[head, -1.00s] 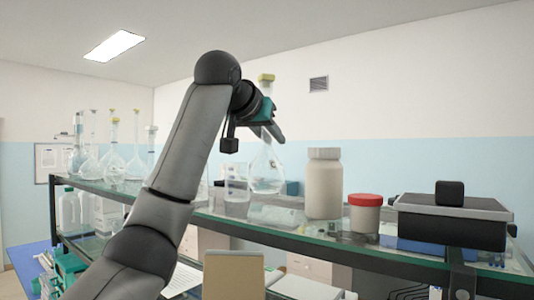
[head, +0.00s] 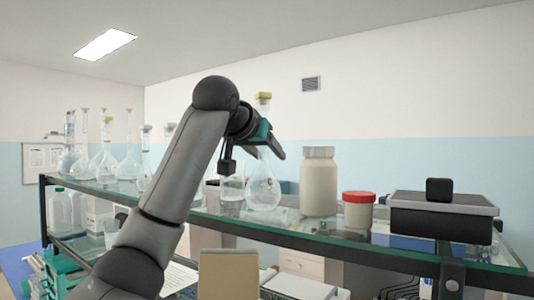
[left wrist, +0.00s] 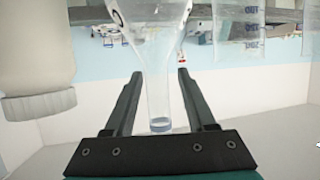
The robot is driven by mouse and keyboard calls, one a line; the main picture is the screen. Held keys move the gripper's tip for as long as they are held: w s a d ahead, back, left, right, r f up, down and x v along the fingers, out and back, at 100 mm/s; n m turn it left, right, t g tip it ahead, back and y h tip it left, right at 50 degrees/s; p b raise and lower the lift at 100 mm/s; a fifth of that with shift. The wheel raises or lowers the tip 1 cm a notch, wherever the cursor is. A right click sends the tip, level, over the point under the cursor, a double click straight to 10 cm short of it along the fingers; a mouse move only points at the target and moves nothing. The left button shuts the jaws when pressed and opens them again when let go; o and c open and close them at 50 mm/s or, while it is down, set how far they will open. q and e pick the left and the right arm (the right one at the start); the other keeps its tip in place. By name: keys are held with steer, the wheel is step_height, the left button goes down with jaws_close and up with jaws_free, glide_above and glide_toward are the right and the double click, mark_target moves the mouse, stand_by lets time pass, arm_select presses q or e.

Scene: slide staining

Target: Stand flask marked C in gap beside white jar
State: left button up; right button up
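The clear flask with a yellow stopper (head: 263,190) is upright, just left of the white jar (head: 319,182), with its base at or close to the glass shelf; I cannot tell if it touches. In the left wrist view the flask neck (left wrist: 160,95) lies between my fingers (left wrist: 160,78), and part of a dark curved mark shows on the flask's body. The white jar (left wrist: 35,50) shows there at left. My right gripper is out of view.
A glass beaker (head: 232,189) stands close left of the flask. A red-lidded jar (head: 358,212) and a grey balance-like device (head: 442,210) stand right of the white jar. Several tall flasks (head: 107,165) stand at the shelf's far left.

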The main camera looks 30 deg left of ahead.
arm_select(q)
steer(key=shift+r, duration=0.15)
steer(key=shift+s+r, duration=0.1)
steer(key=shift+s, duration=0.15)
steer(key=b+v, duration=0.3)
steer(key=v, duration=0.8)
steer(key=shift+s+b, duration=0.25)
steer(key=shift+b, duration=0.05)
steer(key=shift+r, duration=0.1)
